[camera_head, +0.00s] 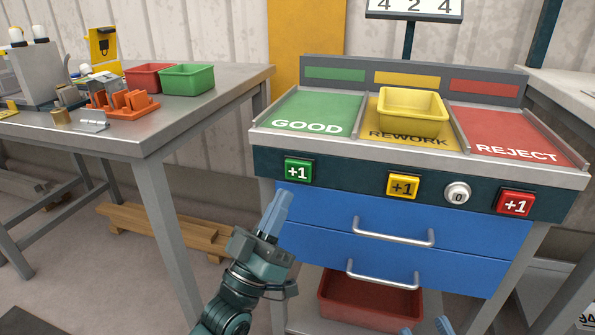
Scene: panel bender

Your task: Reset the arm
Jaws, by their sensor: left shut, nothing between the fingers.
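My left gripper (281,196) is shut and empty. It points up in front of the sorting station, below the green +1 button (298,171) and beside the left edge of the blue drawers (350,228); from this view I cannot tell whether it touches anything. Only the blue tips of my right gripper (436,328) show at the bottom edge, in front of the red bin under the station. The rest of it is out of frame, so its opening is unclear.
A yellow bin (412,112) stands on the REWORK area, between the empty GOOD (318,112) and REJECT (505,130) areas. A red bin (370,301) sits below the drawers. A metal table (190,110) at left holds a red bin, a green bin and an orange rack (122,104).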

